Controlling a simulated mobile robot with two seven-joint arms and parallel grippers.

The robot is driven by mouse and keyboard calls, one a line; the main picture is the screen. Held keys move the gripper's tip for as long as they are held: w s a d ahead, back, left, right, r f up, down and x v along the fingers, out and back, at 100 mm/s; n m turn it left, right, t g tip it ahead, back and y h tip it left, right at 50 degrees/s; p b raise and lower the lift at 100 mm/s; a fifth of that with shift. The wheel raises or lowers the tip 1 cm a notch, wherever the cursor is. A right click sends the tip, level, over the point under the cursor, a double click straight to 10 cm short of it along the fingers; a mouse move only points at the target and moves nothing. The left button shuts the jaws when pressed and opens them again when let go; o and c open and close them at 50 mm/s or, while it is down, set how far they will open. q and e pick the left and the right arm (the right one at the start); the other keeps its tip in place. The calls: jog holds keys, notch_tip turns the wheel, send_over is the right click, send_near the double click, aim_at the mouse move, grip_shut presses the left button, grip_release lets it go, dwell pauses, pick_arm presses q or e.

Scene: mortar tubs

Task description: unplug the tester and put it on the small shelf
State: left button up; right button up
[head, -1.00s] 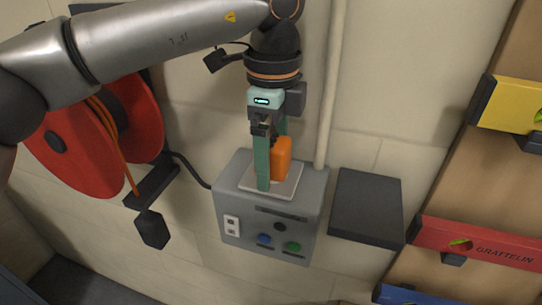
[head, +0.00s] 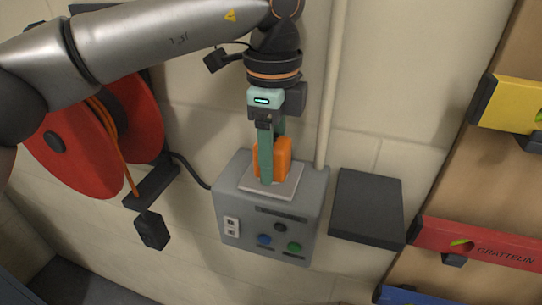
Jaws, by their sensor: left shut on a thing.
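The orange tester (head: 285,158) stands upright on the light plate (head: 285,187) on top of a grey control box (head: 270,225). My left gripper (head: 271,168) points down from above, its green fingers shut on the tester, one finger in front of it. The tester's lower end meets the plate; I cannot see whether its pins are in a socket. The small dark shelf (head: 367,206) on the wall, right of the box, is empty. My right gripper is not in view.
A red cable reel (head: 85,150) with an orange cord hangs at the left, with a black plug (head: 151,231) below it. A pale vertical pipe (head: 332,80) runs down the wall behind the box. Yellow (head: 510,104) and red (head: 475,244) holders are at the right.

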pick_arm(q)
grip_shut()
jog(key=shift+r, duration=0.15)
jog(key=shift+r+p, duration=2.05)
jog(key=shift+r, duration=0.85)
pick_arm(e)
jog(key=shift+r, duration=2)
